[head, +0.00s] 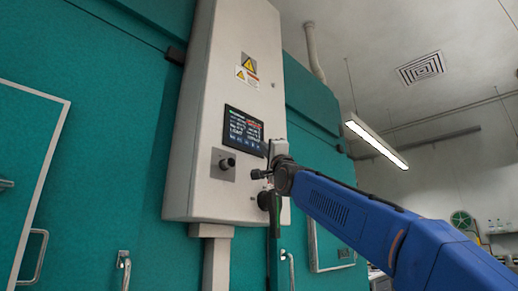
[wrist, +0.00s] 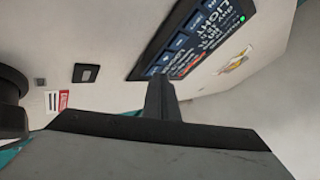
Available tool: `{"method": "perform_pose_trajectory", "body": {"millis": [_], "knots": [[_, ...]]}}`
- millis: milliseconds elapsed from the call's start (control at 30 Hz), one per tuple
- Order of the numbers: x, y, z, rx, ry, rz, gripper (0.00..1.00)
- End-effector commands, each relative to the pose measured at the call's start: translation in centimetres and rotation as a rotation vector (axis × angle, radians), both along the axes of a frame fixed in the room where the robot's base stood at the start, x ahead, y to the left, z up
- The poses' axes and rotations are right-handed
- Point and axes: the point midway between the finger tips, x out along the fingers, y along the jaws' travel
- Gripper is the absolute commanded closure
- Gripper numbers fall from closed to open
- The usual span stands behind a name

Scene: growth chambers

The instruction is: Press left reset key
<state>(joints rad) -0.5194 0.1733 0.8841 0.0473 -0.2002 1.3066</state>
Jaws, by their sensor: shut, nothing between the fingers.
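The touchscreen (head: 243,130) is a dark panel with lit text on the pale control box. In the wrist view the screen (wrist: 200,38) appears rotated, with a row of small blue keys (wrist: 179,41) along one edge. I cannot read which key is the left reset key. My gripper (wrist: 160,85) is shut and empty; its fingers overlap the near corner of the screen in the wrist view. Whether they touch it cannot be told. In the head view my arm's end is at the lower right of the screen, with the fingertips hard to make out.
A black knob (head: 227,163) on a metal plate sits below the screen. Warning labels (head: 247,70) are above it. The wrist view shows a red and white label (wrist: 64,100) and a small black rectangle (wrist: 86,73). Teal chamber walls (head: 120,100) flank the box.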

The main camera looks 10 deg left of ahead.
Motion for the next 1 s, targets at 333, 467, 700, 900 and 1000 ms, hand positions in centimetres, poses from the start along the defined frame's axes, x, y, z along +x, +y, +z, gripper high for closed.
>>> {"method": "perform_pose_trajectory", "body": {"millis": [333, 467, 700, 900, 1000], "knots": [[0.0, 0.0, 0.0, 0.0, 0.001, 0.0, 1.0], [-0.2, -0.3, -0.1, -0.001, 0.001, -0.001, 1.0], [-0.8, -1.1, -0.1, 0.0, 0.001, 0.0, 1.0], [-0.9, -1.1, -0.1, 0.0, 0.001, 0.0, 1.0], [-0.9, -1.1, -0.1, 0.0, 0.001, 0.0, 1.0]]}}
